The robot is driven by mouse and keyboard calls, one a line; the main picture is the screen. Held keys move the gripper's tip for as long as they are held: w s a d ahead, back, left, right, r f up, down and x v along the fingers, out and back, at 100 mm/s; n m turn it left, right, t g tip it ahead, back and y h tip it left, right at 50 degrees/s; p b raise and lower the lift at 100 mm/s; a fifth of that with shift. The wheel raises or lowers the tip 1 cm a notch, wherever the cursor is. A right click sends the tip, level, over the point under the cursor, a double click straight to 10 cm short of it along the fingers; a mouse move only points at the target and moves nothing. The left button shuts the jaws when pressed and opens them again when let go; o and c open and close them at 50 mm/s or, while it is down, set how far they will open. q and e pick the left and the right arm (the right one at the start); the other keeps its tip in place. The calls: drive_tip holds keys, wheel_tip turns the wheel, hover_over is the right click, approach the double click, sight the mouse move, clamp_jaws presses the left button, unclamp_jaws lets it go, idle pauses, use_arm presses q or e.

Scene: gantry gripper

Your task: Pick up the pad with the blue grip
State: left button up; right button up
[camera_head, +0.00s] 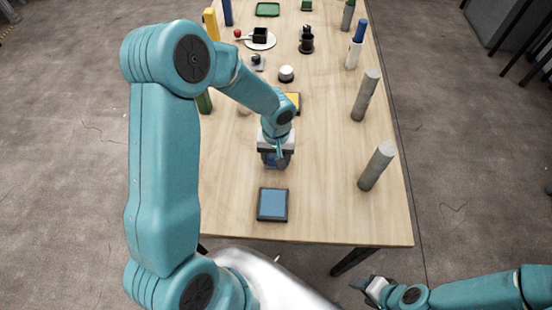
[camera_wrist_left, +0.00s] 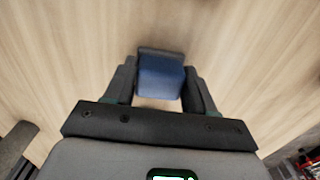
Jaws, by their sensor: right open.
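My left gripper (camera_head: 276,158) is over the near middle of the table. In the left wrist view a blue block-shaped grip with a dark far edge (camera_wrist_left: 161,76) sits between the fingers of this gripper (camera_wrist_left: 160,82). Both fingers appear to touch its sides. In the head view the gripper mostly hides it, and I cannot tell whether it is clear of the table. A flat blue square with a dark border (camera_head: 272,204) lies on the table just nearer than the gripper. My right gripper (camera_head: 368,287) is open and empty, off the table's near right corner.
Grey cylinders (camera_head: 377,166) (camera_head: 365,95) stand along the right side of the wooden table (camera_head: 325,215). A white round object (camera_head: 286,74), a black mug (camera_head: 306,42), a white plate (camera_head: 262,44) and a green tray (camera_head: 268,9) are farther back. The table's near right part is clear.

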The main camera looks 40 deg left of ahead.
sight(276, 156)
use_arm(q)
drive_tip(key=shift+w, duration=0.1)
drive_tip(key=shift+r, duration=0.25)
wheel_tip(276, 156, up, 20)
drive_tip(key=b, duration=0.1)
drive_tip(key=shift+f, duration=0.25)
